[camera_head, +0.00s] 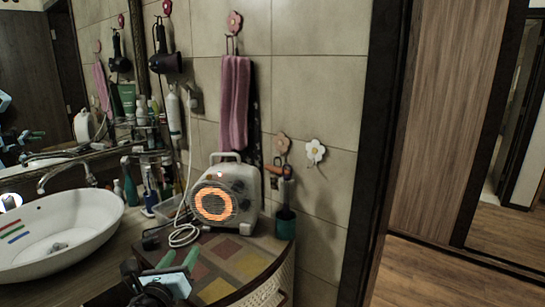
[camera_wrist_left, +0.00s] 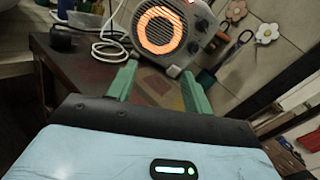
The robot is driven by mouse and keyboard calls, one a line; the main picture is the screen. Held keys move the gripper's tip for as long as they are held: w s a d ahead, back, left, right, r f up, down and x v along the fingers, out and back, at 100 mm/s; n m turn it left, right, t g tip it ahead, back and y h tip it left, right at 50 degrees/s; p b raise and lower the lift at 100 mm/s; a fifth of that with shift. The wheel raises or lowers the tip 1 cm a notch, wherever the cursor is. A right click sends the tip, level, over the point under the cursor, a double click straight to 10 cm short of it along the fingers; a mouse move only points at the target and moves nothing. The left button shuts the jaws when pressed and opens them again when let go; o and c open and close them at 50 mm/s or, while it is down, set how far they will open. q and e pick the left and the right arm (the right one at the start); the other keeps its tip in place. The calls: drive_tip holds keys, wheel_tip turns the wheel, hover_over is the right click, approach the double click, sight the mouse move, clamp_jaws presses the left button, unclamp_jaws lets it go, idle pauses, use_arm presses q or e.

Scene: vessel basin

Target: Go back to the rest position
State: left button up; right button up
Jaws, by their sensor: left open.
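My left gripper (camera_head: 180,270) is at the bottom of the head view, in front of the tiled-top cabinet (camera_head: 236,262). In the left wrist view its two green fingers (camera_wrist_left: 158,84) are spread apart with nothing between them. A round heater with a glowing orange ring (camera_head: 222,200) stands on the cabinet top, beyond the gripper and apart from it; it also shows at the top of the left wrist view (camera_wrist_left: 172,28). My right gripper does not show in either view.
A white vessel basin (camera_head: 95,225) with a faucet (camera_head: 65,177) is at left. A white cord (camera_head: 184,236) lies beside the heater. Bottles and toothbrushes stand behind. A pink towel (camera_head: 235,100) and a hair dryer (camera_head: 165,62) hang on the wall. Open wooden floor (camera_head: 430,275) is at right.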

use_arm(q)
drive_tip(key=a+y, duration=0.2)
drive_tip(key=a, duration=0.8)
drive_tip(key=s+a+f+n+g, duration=0.25)
drive_tip(key=s+f+n, duration=0.3)
drive_tip(key=f, duration=0.45)
drive_tip(key=s+a+f+n+g, duration=0.1)
drive_tip(key=s+f+n+g, duration=0.2)
drive_tip(key=s+f+n, duration=0.35)
drive_tip(key=s+a+f+n+g+h, duration=0.1)
drive_tip(key=s+a+f+n+g, duration=0.15)
drive_tip(key=s+f+n, duration=0.55)
drive_tip(key=s+a+f+n+g+h, duration=0.1)
drive_tip(key=s+a+f+n+g, duration=0.3)
drive_tip(key=s, duration=0.8)
drive_tip(key=s+d+f+n+t, duration=0.1)
drive_tip(key=d+f+n, duration=0.1)
drive_tip(key=d, duration=0.8)
drive_tip(key=s+d+f+n+t, duration=0.2)
drive_tip(key=d+n, duration=0.3)
drive_tip(key=d, duration=0.6)
drive_tip(key=shift+n+t, duration=0.3)
